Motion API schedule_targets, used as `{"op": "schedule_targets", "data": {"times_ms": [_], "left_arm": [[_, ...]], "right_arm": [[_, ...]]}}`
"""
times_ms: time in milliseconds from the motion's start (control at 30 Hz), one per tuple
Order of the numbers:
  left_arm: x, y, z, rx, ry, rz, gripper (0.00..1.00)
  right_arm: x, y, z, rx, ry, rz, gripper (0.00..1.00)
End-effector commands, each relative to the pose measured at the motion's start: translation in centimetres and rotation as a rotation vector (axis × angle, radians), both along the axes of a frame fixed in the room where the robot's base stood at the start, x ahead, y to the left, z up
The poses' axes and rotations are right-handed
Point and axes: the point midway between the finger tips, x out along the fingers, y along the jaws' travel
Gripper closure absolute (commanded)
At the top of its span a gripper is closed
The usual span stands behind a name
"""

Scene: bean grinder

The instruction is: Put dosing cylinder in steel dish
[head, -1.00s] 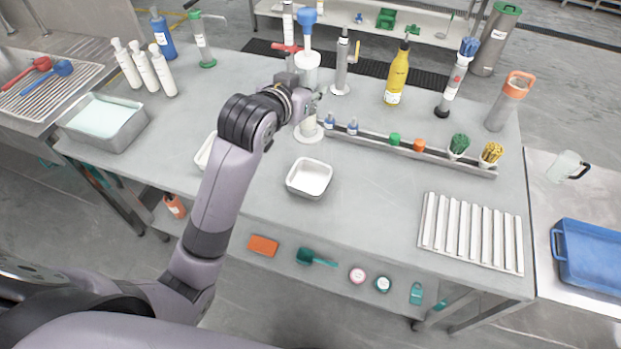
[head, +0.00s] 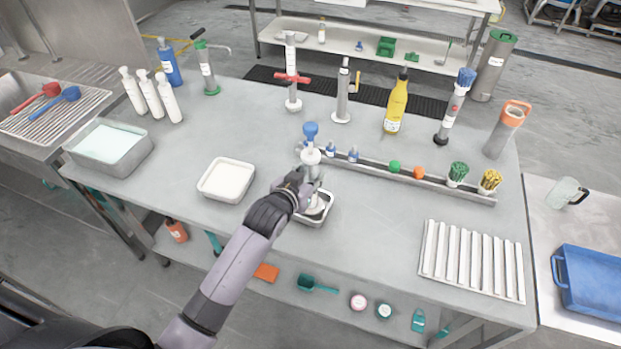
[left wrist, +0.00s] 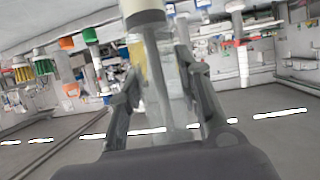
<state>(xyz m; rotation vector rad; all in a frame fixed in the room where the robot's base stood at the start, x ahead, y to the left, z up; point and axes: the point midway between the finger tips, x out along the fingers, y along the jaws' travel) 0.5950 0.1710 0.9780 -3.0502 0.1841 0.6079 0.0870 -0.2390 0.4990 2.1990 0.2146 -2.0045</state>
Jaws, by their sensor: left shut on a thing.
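The dosing cylinder (head: 311,156), pale with a blue top, stands roughly upright in my left gripper (head: 311,184). Its lower end shows inside the outline of the small steel dish (head: 327,214); I cannot tell whether it touches the dish floor. The gripper and wrist hide part of the dish. In the left wrist view, both fingers of the left gripper (left wrist: 160,95) close around the clear body of the dosing cylinder (left wrist: 155,75), under its pale collar. My right gripper is not in view.
A white-filled tray (head: 227,180) sits left of the dish. A long rail (head: 440,185) with small bottles and colored pieces runs behind and to the right. A red-clamped stand (head: 292,85) and a yellow bottle (head: 396,105) stand farther back. The bench between dish and ribbed rack (head: 470,260) is clear.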

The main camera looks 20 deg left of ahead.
Motion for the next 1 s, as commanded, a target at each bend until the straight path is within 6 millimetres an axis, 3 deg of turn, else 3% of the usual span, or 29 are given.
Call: {"op": "schedule_targets", "data": {"times_ms": [133, 533, 567, 833, 1000], "left_arm": [[0.0, 0.0, -1.8, -0.001, -0.001, 0.0, 1.0], [0.0, 0.0, -2.3, 0.0, -0.003, 0.0, 1.0], [0.0, 0.0, -2.4, 0.0, -0.001, 0.0, 0.67], [0.0, 0.0, -2.3, 0.0, 0.0, 0.0, 0.49], [0.0, 0.0, -2.3, 0.001, -0.001, 0.0, 0.48]], "right_arm": [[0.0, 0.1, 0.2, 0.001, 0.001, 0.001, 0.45], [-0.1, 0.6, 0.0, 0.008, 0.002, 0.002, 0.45], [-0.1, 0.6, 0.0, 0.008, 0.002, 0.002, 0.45], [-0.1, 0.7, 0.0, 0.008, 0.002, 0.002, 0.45], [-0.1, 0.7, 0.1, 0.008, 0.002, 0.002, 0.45]]}}
